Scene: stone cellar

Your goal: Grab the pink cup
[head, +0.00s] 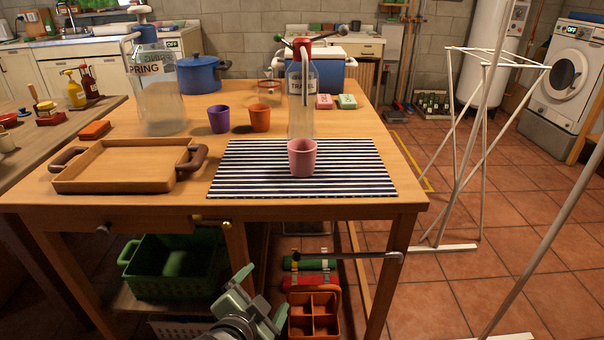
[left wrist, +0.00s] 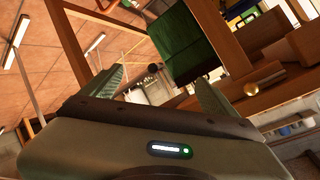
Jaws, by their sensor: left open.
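The pink cup (head: 302,158) stands upright on a navy-and-white striped mat (head: 345,181), near the front of the wooden table (head: 140,206). A clear bottle with a red pump top (head: 300,90) stands just behind the cup. My left gripper (head: 262,298) is below the table top, in front of the table and left of the cup in the head view. It is open, with nothing between its fingers. In the left wrist view its spread fingers (left wrist: 162,88) show too, and the cup is not seen there. My right gripper is in neither view.
A wooden tray (head: 120,167) lies left of the mat. A purple cup (head: 219,119) and an orange cup (head: 260,118) stand behind it. The table's front edge lies between my left gripper and the cup. An orange caddy (head: 314,313) is beside the gripper. A drying rack stands right.

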